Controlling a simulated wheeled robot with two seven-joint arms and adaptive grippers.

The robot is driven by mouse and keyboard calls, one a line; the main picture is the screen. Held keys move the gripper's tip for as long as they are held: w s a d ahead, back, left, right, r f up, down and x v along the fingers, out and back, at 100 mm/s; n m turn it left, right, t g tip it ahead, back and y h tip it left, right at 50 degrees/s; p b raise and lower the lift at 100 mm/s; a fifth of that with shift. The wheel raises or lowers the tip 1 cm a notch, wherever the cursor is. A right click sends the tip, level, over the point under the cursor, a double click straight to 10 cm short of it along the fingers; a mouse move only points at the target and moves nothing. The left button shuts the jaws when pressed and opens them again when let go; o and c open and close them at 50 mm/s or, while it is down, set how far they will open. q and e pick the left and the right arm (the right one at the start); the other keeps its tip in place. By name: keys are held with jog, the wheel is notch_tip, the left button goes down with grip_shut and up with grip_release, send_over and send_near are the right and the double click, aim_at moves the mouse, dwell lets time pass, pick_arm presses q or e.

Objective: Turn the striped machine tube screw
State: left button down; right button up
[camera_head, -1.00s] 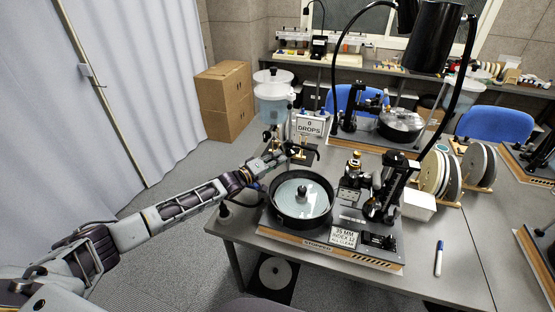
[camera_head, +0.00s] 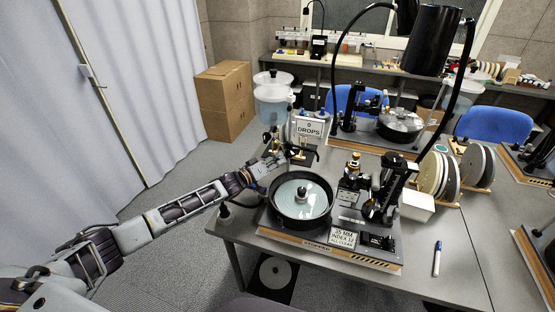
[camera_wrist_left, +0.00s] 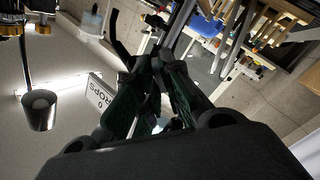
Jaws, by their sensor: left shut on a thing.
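The machine (camera_head: 345,245) nearest me stands on the table, with a round black pan around a pale lap (camera_head: 303,197). A "DROPS" sign (camera_head: 310,129) stands behind its pan, below a water tank (camera_head: 272,100). My left gripper (camera_head: 284,148) is at the small brass and black fittings below the sign, behind the pan. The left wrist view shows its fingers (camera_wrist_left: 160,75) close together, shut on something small. The fingers hide most of it, so I cannot make out the tube screw clearly. The sign (camera_wrist_left: 100,95) reads 0 in the wrist view. My right gripper is not in view.
A "STOPPED" label (camera_head: 317,246) and a white card (camera_head: 342,238) are at the machine's front. A white box (camera_head: 417,206), upright discs (camera_head: 437,174) and a marker (camera_head: 437,258) are to the right. A second machine (camera_head: 400,125) stands behind. The table's front right is mostly clear.

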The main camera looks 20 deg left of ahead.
pick_arm(q)
jog(key=m, duration=1.2)
jog(key=shift+f+m+p, duration=0.1)
jog(key=shift+m+p, duration=0.3)
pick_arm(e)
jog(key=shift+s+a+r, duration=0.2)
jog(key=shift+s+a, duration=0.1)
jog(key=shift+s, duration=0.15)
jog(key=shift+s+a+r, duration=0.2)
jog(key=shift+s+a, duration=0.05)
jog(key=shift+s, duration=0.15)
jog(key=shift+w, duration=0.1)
pick_arm(q)
jog(key=c, duration=1.6)
grip_release()
jog(key=shift+o, duration=0.2)
jog(key=v, duration=1.2)
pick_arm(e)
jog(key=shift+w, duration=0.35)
